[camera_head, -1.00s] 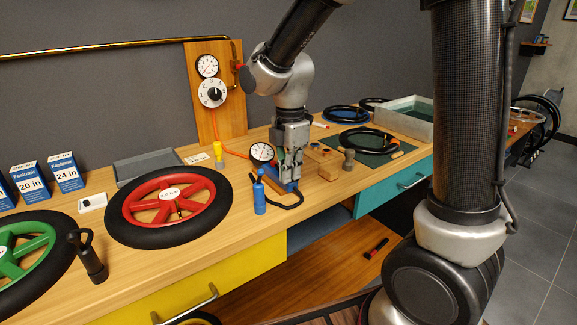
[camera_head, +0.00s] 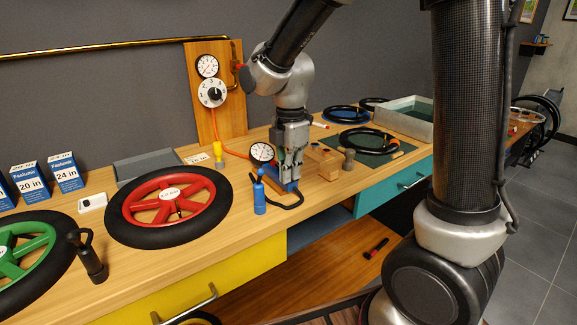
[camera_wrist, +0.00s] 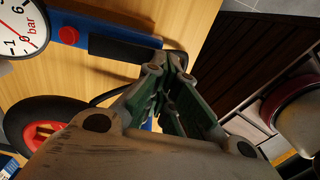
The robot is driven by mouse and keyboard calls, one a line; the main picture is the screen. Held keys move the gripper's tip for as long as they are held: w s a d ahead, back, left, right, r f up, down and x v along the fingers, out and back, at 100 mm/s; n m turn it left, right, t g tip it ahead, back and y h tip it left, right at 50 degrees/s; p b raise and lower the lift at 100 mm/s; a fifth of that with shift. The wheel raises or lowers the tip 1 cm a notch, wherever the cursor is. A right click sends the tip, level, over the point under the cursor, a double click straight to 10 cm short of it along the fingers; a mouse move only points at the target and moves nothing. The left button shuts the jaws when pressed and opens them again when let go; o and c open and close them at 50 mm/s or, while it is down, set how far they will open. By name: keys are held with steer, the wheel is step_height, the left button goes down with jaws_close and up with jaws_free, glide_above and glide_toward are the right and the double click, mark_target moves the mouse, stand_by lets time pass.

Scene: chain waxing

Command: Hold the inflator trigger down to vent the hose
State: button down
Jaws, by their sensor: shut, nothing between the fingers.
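The inflator lies on the wooden workbench, with its round white gauge (camera_head: 262,152) at its left end. In the wrist view the gauge (camera_wrist: 20,28) is at the top left, beside a blue body with a red button (camera_wrist: 69,35) and a dark lever-like bar (camera_wrist: 125,49). My gripper (camera_head: 289,185) points down at the inflator's right part, with its fingers shut and empty. In the wrist view the fingertips (camera_wrist: 174,62) meet near the bar's right end. I cannot tell whether they touch or press it. An orange hose (camera_head: 236,153) runs from the wall board's regulator to the gauge.
A blue bottle (camera_head: 259,197) stands close in front of my gripper. A wooden block (camera_head: 329,172) is just to its right. A red-rimmed wheel (camera_head: 133,229) lies at the left. A black hose (camera_head: 292,205) loops near the bench's front edge.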

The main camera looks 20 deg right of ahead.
steer(key=shift+r, duration=0.8)
step_height(320, 180, up, 14)
stand_by(0.6)
stand_by(0.8)
